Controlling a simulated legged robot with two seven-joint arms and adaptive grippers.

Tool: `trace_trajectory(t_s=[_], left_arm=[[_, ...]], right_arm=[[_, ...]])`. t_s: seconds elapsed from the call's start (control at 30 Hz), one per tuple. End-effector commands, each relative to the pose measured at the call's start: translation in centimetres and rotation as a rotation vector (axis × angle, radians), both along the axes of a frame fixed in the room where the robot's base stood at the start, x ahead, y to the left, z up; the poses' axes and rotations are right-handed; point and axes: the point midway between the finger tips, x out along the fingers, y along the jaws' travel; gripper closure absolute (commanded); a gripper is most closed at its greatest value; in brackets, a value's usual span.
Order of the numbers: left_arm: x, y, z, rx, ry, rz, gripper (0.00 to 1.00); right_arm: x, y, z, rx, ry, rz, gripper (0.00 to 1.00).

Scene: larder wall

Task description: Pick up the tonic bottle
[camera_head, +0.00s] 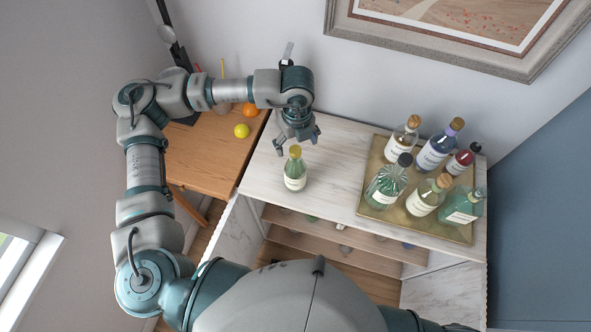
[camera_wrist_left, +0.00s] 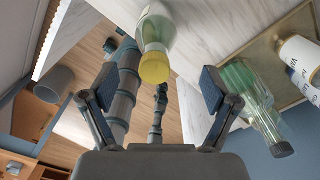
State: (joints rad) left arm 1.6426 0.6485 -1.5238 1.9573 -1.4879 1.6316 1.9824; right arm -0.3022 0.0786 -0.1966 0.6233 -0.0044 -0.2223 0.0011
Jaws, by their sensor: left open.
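The tonic bottle (camera_head: 295,170) is likely the small green glass bottle with a yellow cap and pale label, standing upright on the left part of the marble top. It stands apart from the other bottles. My left gripper (camera_head: 298,146) is open and empty, just behind and above the bottle's cap in the head view. In the left wrist view the bottle (camera_wrist_left: 156,35) shows at the top middle, its yellow cap towards me, ahead of and between the two open fingers (camera_wrist_left: 160,92). The fingers do not touch it there. My right gripper is not in view.
A brass tray (camera_head: 372,203) with several bottles stands on the right of the marble top (camera_head: 336,150). A wooden table (camera_head: 215,150) with a lemon (camera_head: 241,131) and an orange (camera_head: 250,109) is at the left. A framed picture (camera_head: 440,52) hangs behind. Marble between bottle and tray is clear.

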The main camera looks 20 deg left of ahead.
Motion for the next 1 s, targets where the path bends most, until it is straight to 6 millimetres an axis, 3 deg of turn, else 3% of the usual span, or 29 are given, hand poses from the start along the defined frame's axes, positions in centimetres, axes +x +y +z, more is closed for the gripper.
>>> trace_trajectory(t_s=[0.27,0.57,0.83,1.0], left_arm=[[-0.3,0.0,-2.4,0.001,-0.002,-0.001,0.13],[-0.6,0.3,-6.7,0.001,0.001,0.000,0.13],[-0.7,0.3,-7.1,0.000,-0.001,0.000,0.13],[-0.6,0.3,-7.1,0.000,-0.001,0.001,0.53]], right_arm=[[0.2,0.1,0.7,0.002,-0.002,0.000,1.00],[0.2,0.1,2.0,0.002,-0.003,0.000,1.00],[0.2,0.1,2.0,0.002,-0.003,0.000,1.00],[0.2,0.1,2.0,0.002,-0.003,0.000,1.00]])
